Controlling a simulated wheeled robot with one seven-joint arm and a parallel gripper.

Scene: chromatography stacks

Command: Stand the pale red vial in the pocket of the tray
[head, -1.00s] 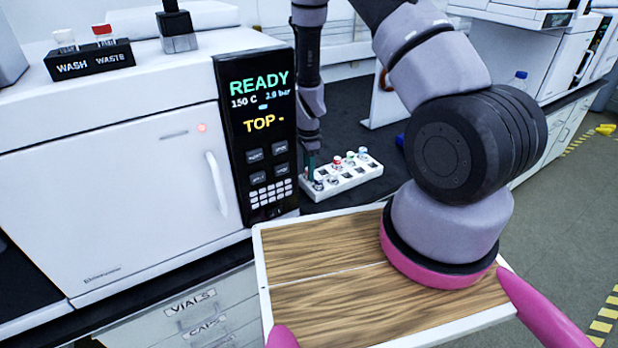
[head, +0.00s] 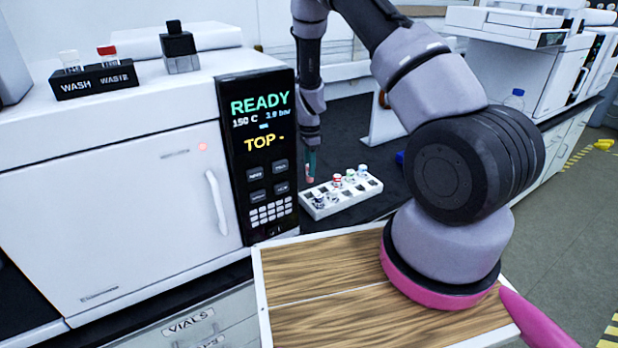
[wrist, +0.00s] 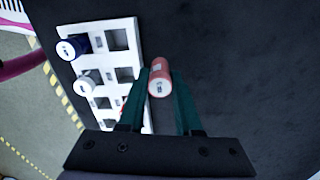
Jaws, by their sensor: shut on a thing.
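My gripper (head: 310,163) is shut on the pale red vial (head: 309,178) and holds it above the dark bench, by the left end of the white tray (head: 346,204). In the wrist view the vial (wrist: 160,68) sits between the green fingertips (wrist: 160,92), beside the tray (wrist: 121,57) and apart from it. The tray has rows of square pockets. Several hold vials, among them a blue one (wrist: 74,47) and a pale grey one (wrist: 88,80); other pockets are empty. A red item partly shows behind the left finger.
A white instrument with a dark display panel (head: 258,150) stands close left of my gripper. A WASH/WASTE holder (head: 94,82) and a dark bottle (head: 180,48) stand on it. Dark bench top (wrist: 235,60) is clear on the tray's other side in the wrist view.

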